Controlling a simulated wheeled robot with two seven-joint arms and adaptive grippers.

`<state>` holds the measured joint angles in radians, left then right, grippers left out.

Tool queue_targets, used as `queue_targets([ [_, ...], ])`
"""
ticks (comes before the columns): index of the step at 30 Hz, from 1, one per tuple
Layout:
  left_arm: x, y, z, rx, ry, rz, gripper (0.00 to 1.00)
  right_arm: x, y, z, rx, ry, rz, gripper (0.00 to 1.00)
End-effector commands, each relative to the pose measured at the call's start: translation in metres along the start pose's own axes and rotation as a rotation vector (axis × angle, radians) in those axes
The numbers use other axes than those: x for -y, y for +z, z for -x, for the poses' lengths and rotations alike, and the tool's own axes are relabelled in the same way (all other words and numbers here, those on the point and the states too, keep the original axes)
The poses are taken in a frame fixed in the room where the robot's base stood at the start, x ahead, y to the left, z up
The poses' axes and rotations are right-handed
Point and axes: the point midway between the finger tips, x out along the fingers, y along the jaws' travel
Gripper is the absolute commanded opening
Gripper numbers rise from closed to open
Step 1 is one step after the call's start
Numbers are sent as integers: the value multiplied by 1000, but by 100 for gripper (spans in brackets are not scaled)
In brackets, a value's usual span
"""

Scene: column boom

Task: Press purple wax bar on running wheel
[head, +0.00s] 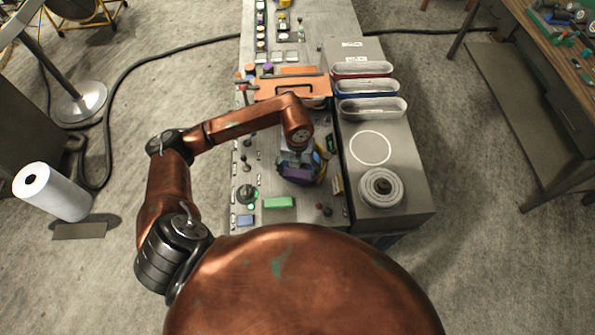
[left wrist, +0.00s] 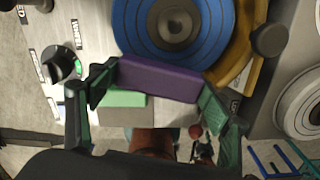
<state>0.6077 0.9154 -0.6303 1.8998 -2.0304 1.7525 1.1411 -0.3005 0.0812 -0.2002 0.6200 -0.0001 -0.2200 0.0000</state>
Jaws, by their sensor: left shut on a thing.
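My left gripper (head: 298,165) reaches down over the bench from the left and is shut on the purple wax bar (head: 297,174). In the left wrist view the purple wax bar (left wrist: 160,79) lies across between the two green-padded fingers of the left gripper (left wrist: 158,92). A blue wheel (left wrist: 132,28) with a grey hub is just beyond the bar. The bar's far edge overlaps the wheel's near rim in the picture; I cannot tell if they touch or whether the wheel turns. In the head view my gripper mostly hides the wheel. My right gripper is not in view.
A green bar (head: 279,203) and a blue bar (head: 246,220) lie on the bench's near end. A black knob (left wrist: 62,63) with a green light sits left of the wheel. A yellow wheel (left wrist: 243,45) is beside the blue one. A grey box (head: 405,180) stands right.

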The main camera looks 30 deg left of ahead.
Motion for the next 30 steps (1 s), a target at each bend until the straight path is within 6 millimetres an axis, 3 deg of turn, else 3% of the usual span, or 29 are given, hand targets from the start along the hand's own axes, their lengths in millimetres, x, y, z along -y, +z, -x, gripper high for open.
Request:
queue_targets([
  [30, 0, 0, -8, 0, 0, 0, 48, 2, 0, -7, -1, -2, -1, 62],
])
